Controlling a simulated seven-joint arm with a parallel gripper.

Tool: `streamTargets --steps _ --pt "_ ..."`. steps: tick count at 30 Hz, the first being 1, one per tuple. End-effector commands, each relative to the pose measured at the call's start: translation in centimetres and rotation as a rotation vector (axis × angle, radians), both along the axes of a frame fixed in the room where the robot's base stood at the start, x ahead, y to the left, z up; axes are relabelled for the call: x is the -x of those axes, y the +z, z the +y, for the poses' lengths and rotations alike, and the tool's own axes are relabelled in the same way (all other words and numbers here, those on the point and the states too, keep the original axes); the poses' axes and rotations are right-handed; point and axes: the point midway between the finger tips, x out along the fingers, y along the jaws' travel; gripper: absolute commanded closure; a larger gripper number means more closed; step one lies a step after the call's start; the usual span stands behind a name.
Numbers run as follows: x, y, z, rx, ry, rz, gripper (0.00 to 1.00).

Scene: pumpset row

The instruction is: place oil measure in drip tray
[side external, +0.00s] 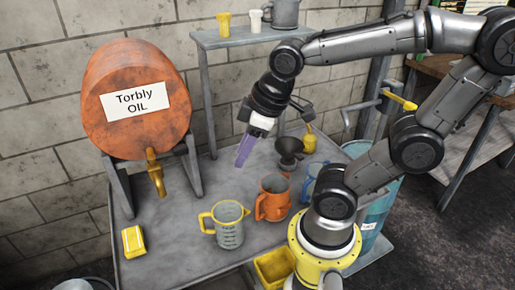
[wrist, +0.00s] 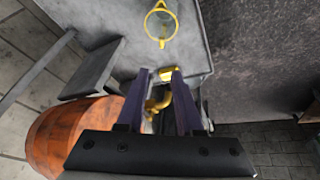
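The oil measure appears to be the grey see-through jug (side external: 229,232) with yellow rim, spout and handle. It stands upright on the grey metal table, and its yellow rim shows at the top of the wrist view (wrist: 161,42). My gripper (side external: 241,158) is above the table, higher than the jug and apart from it. Its purple fingers are spread with nothing held between them in the wrist view (wrist: 160,73). A yellow open box (side external: 273,268) at the table's front edge may be the drip tray; my base partly hides it.
An orange jug (side external: 271,200), a blue jug (side external: 312,178) and a dark funnel (side external: 288,150) stand right of the measure. An orange oil barrel (side external: 137,115) with a brass tap (side external: 155,172) is at left. A yellow block (side external: 133,241) lies at the table's front left.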

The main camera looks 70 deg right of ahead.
Motion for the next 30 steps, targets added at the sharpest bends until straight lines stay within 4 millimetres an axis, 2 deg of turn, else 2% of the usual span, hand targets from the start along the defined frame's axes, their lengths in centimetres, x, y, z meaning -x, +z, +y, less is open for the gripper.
streamTargets --steps 3,6,22,26,30 --pt "2.3 1.3 0.2 -0.069 -0.142 -0.070 0.65" --pt "3.3 1.6 0.3 -0.103 -0.210 -0.094 0.69" --pt "3.8 1.5 0.3 -0.115 -0.239 -0.089 0.69" --pt "4.4 2.1 -1.1 -0.044 -0.235 -0.061 0.69" --pt "3.6 2.2 -3.3 0.105 -0.207 0.067 0.69"
